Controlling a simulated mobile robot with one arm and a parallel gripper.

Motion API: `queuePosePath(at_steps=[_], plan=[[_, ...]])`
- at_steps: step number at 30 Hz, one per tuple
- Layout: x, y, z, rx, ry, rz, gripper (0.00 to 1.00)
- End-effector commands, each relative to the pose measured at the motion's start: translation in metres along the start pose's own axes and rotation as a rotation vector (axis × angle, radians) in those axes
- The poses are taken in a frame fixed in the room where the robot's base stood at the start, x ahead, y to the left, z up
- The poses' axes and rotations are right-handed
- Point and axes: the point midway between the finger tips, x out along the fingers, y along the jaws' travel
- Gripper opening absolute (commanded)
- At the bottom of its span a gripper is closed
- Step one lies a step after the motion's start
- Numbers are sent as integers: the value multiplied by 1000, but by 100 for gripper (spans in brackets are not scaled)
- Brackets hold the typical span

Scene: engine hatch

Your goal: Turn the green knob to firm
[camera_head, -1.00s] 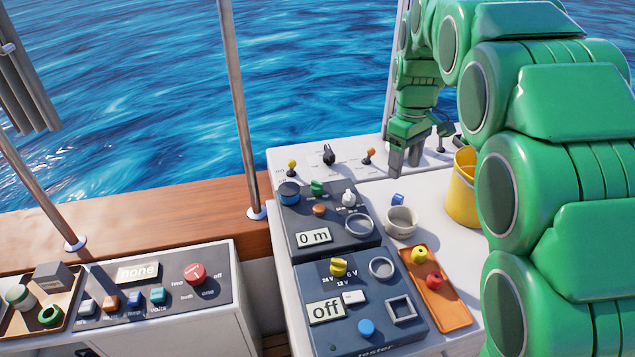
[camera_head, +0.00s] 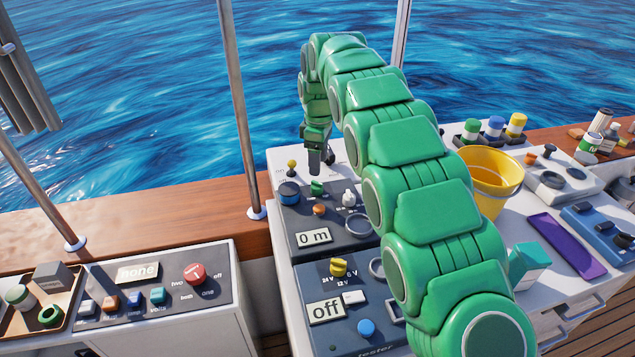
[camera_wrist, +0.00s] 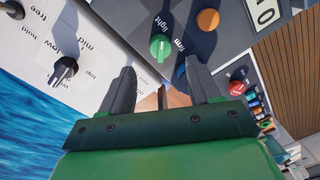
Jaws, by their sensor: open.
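The green knob (camera_head: 317,187) sits on the back part of the dark panel with the "0 m" display. In the wrist view the green knob (camera_wrist: 160,47) is near the top middle, with the words "light" and "firm" printed beside it. I cannot tell for certain which word its pointer faces. My gripper (camera_head: 315,165) points down just behind and above the knob in the head view. In the wrist view my gripper (camera_wrist: 161,82) has its two dark fingers spread apart with nothing held. The knob appears ahead of the gap between them, not touched.
An orange button (camera_head: 319,210), a blue knob (camera_head: 289,192) and a white knob (camera_head: 348,198) stand close to the green knob. A yellow-topped lever (camera_head: 292,165) is on the white panel behind. A yellow bucket (camera_head: 490,178) stands to the right.

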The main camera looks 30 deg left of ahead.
Motion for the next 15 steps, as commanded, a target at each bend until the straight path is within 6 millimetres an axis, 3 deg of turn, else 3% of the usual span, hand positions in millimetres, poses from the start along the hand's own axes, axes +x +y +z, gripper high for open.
queuePosePath(at_steps=[8,15], plan=[[12,0,-2,-3,2,2,62],[43,-1,-2,-2,0,-2,62]])
